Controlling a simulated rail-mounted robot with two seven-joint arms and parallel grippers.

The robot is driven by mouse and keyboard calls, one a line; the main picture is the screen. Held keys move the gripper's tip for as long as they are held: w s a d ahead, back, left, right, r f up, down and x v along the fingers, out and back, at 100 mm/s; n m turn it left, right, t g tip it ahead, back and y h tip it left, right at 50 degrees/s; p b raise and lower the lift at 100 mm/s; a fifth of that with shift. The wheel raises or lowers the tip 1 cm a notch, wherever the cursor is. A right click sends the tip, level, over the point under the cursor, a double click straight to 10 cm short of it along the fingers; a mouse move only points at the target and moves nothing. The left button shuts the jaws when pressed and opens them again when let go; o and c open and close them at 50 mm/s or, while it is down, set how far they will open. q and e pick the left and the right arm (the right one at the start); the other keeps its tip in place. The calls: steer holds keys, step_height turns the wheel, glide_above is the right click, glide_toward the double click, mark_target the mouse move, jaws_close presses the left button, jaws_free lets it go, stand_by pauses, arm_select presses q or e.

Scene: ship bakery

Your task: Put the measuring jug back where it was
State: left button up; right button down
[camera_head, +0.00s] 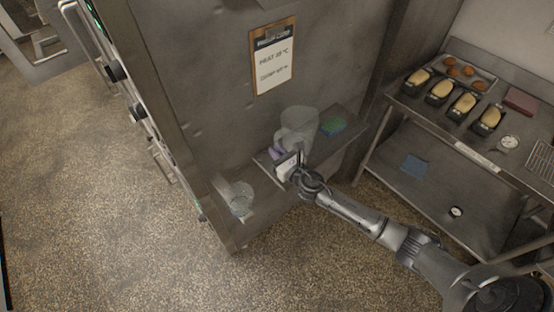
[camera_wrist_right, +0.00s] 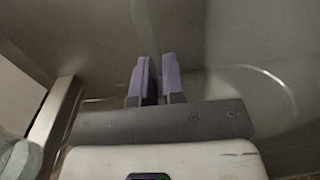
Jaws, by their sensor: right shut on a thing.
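A large clear measuring jug (camera_head: 298,124) stands upright at the small wall shelf in the head view. In the right wrist view its clear curved wall (camera_wrist_right: 255,95) fills the right side, blurred. My right gripper (camera_head: 277,154) is at the jug's near left side, with its lilac fingers close together. The right wrist view shows the fingers (camera_wrist_right: 157,80) with a narrow dark gap between them. They are shut on the jug, but the exact place of the grip is hard to see. My left gripper is out of view.
Another clear vessel (camera_head: 239,198) stands on a low ledge at left. A clipboard (camera_head: 273,58) hangs above. A steel table (camera_head: 450,132) with loaf tins (camera_head: 440,94) stands at right.

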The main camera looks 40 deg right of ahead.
step_height(320, 180, down, 3)
steer(key=shift+f+b, duration=0.15)
steer(key=shift+b, duration=0.7)
steer(key=shift+f, duration=0.35)
steer(key=shift+r, duration=0.1)
steer(key=shift+f, duration=0.2)
steer(key=c, duration=1.2)
jaws_free()
steer(key=shift+r, duration=0.15)
